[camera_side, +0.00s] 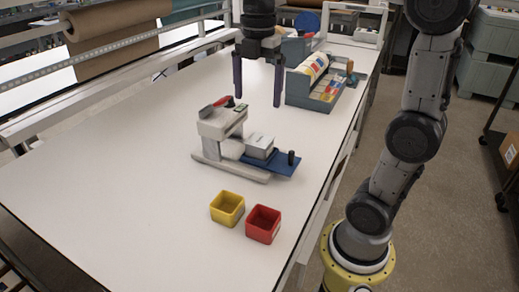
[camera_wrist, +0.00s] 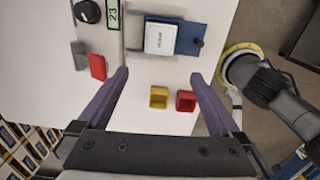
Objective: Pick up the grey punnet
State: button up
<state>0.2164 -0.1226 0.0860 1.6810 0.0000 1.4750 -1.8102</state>
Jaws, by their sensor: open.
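My gripper (camera_side: 258,102) is open and empty, fingers pointing down, above the table and higher than the box. In the wrist view the fingertips (camera_wrist: 159,74) are spread wide, and the box lies beyond them, apart from both.
The white machine (camera_side: 217,124) stands close left of the box, with red and grey parts on top. A yellow punnet (camera_side: 227,209) and a red punnet (camera_side: 263,224) stand nearer the front. A blue-grey tray (camera_side: 298,86) holds items behind. The table's left side is clear.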

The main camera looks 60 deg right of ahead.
send_near(258, 142)
jog(key=a, duration=0.1)
jog(key=s+a+f, duration=0.2)
jog(key=a, duration=0.1)
jog(key=shift+w+d+f, duration=0.1)
jog(key=shift+d+f, duration=0.05)
jog(key=shift+f, duration=1.2)
jog(key=shift+w+d+f, duration=0.1)
jog(key=shift+d+f, duration=0.05)
jog(key=shift+f, duration=1.25)
jog(key=c, duration=1.5)
jog(key=shift+o, duration=0.2)
jog(key=shift+r, duration=0.15)
